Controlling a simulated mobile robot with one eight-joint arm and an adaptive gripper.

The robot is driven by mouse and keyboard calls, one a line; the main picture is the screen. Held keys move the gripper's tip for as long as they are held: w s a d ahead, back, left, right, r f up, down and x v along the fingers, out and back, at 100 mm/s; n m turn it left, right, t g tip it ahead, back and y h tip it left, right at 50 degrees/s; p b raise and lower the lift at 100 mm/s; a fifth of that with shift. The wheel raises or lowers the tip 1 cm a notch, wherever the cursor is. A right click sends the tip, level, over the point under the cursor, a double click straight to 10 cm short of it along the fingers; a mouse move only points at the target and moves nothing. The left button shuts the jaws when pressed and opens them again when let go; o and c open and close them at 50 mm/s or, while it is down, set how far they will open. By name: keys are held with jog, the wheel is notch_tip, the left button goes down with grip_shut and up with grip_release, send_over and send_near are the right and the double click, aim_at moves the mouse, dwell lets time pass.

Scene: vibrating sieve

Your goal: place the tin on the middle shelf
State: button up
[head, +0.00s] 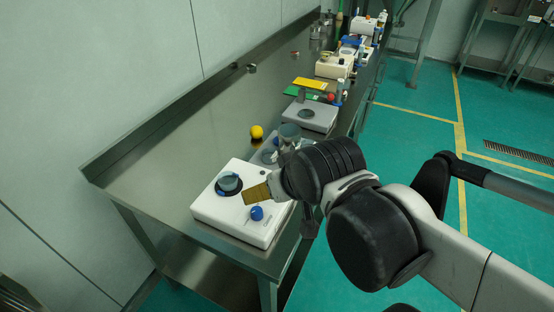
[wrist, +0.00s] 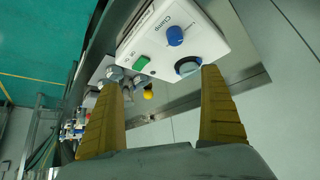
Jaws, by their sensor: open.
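My gripper (head: 258,194) is open and empty, with yellow ridged fingers. In the head view it is over the white machine (head: 213,216) at the near end of the bench. In the wrist view the fingers (wrist: 162,77) are spread wide, with the machine's panel (wrist: 190,28) beyond them. This panel has a blue knob (wrist: 175,36), a round grey-blue part (wrist: 187,67) and a "Clamp" label. I cannot tell for sure which thing is the tin; a small round metal item (head: 251,68) stands farther back on the bench. I cannot make out the middle shelf.
The steel bench (head: 160,165) runs away along the wall. A yellow ball (head: 256,131), a grey machine (head: 312,115), a yellow plate (head: 310,83) and more devices (head: 335,65) are on it. Metal racks (head: 495,18) stand across the green floor.

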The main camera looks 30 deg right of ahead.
aim_at(290, 134)
jog(key=w+d, duration=0.2)
jog(key=w, duration=0.1)
jog(key=w+d+f+m+t+h, duration=0.1)
jog(key=w+d, duration=0.1)
jog(key=w, duration=0.1)
jog(key=w+d+t, duration=0.1)
jog(key=w, duration=0.2)
jog(key=shift+w+d+f+m+h, duration=0.3)
jog(key=shift+d+f+h, duration=0.05)
jog(key=shift+d+h, duration=0.05)
jog(key=w+d+f+t, duration=0.1)
jog(key=w+d+f, duration=0.1)
jog(key=w+d, duration=0.1)
jog(key=w+d+f+m+t+h+b, duration=0.1)
jog(key=w+d, duration=0.2)
jog(key=w, duration=0.1)
jog(key=w+d+f+t+h+b, duration=0.1)
jog(key=w+d+f, duration=0.1)
jog(key=w+d, duration=0.1)
jog(key=shift+w+d+f+m, duration=0.25)
jog(key=shift+w+f+m, duration=0.05)
jog(key=b+x, duration=0.2)
jog(key=x, duration=0.3)
jog(key=shift+w+d+b, duration=0.2)
jog(key=shift+d+b, duration=0.05)
jog(key=shift+b, duration=0.05)
jog(key=shift+s+r, duration=0.1)
jog(key=shift+r, duration=0.05)
jog(key=shift+c, duration=0.2)
jog(key=c, duration=1.4)
